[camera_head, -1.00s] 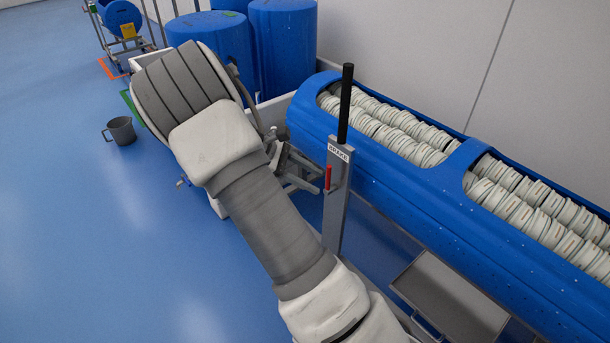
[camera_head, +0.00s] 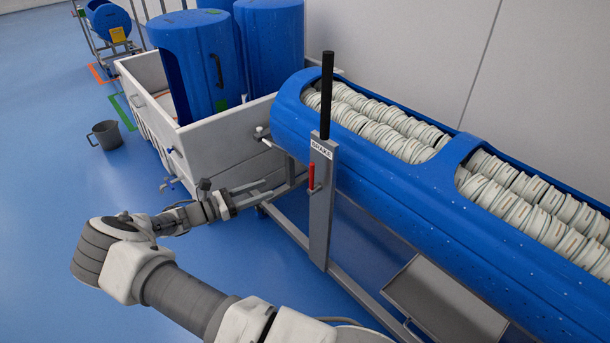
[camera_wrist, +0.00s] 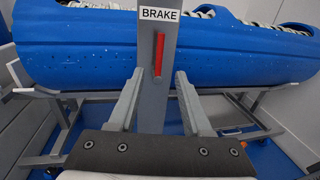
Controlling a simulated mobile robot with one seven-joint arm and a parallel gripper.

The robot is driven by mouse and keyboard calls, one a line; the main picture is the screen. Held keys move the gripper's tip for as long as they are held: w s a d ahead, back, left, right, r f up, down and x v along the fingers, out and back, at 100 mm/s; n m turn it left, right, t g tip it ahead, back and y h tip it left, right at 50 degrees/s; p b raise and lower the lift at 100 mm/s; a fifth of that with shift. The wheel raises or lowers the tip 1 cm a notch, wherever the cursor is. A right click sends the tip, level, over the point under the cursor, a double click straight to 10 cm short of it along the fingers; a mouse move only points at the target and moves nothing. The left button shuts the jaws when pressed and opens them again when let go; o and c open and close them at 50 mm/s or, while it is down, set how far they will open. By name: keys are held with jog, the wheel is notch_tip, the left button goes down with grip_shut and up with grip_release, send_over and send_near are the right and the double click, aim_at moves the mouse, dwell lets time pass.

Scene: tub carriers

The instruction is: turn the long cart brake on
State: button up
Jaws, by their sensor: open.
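The long cart (camera_head: 400,190) carries a long blue tub with two openings full of pale ribbed pieces. At its near left end stands a grey post (camera_head: 320,220) with a black upright handle (camera_head: 327,90) and a BRAKE label (camera_head: 321,148). A small red lever (camera_head: 312,177) hangs on the post below the label, close to vertical. In the wrist view the red lever (camera_wrist: 158,55) shows just beyond the fingertips, roughly centred between them. My gripper (camera_head: 275,187) is open and empty, left of the post in the head view and apart from the lever.
A white cart (camera_head: 225,135) with blue drums (camera_head: 200,60) stands behind my gripper. A grey tray (camera_head: 445,300) sits low beside the long cart.

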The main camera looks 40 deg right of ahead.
jog(key=s+d+b, duration=0.1)
jog(key=d+b, duration=0.1)
jog(key=d, duration=1.3)
jog(key=shift+s+b, duration=0.35)
jog(key=shift+s, duration=0.05)
jog(key=shift+a, duration=0.1)
grip_shut()
dwell(0.4)
